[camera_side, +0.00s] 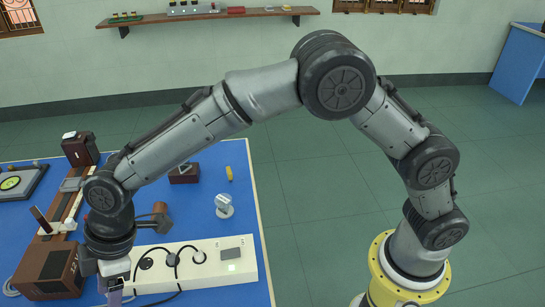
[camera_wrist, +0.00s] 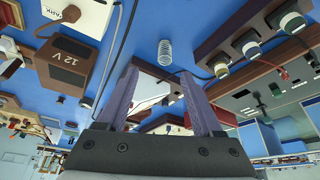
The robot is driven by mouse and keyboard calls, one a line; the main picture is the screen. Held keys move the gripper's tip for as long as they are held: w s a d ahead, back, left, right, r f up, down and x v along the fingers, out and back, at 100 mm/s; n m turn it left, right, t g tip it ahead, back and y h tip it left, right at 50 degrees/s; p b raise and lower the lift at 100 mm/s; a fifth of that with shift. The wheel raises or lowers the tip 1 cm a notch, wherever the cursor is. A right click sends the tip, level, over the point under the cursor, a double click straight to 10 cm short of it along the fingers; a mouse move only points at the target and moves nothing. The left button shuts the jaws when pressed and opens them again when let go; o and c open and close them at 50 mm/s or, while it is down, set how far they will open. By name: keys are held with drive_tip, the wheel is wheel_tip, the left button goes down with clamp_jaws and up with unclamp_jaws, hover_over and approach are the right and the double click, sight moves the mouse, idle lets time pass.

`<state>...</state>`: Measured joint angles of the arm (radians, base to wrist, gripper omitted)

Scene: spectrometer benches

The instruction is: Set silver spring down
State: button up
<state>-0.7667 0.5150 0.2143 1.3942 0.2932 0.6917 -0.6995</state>
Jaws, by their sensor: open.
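The silver spring (camera_wrist: 165,52) shows in the wrist view as a small coil against the blue bench top, just past my fingertips and between their lines. My gripper (camera_wrist: 159,73) is open, with its two purplish fingers spread apart and nothing seen between them. In the side view my gripper (camera_side: 115,297) points down at the bottom left, partly cut by the frame's lower edge. I cannot make out the spring in the side view. Whether the fingers touch the spring is not clear, but a gap shows on both sides of it.
A white power strip (camera_side: 215,269) with black cables lies right of my gripper. A brown box (camera_side: 50,270) stands to its left. The wrist view shows a box marked 12 V (camera_wrist: 68,57) and a wooden board with terminals (camera_wrist: 249,47). Bare blue bench lies near the right edge.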

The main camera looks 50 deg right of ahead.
drive_tip(key=s+d+r+m+t, duration=0.1)
drive_tip(key=d+r+m, duration=0.1)
drive_tip(key=d+r, duration=0.45)
drive_tip(key=s+d+r+m+t, duration=0.1)
drive_tip(key=d+r+m, duration=0.15)
drive_tip(key=d, duration=0.65)
drive_tip(key=s+d+r+m+t, duration=0.1)
drive_tip(key=d+r+m, duration=0.1)
drive_tip(key=d+r, duration=0.45)
drive_tip(key=s+d+f+m+h, duration=0.1)
drive_tip(key=s+d+m, duration=0.3)
drive_tip(key=s+d, duration=0.5)
drive_tip(key=s+d+f+m+t+h, duration=0.1)
drive_tip(key=s+d+f+m+h, duration=0.1)
drive_tip(key=s+d, duration=0.8)
drive_tip(key=shift+d+m+h, duration=0.6)
drive_tip(key=shift+d+m, duration=0.2)
drive_tip(key=shift+m, duration=0.25)
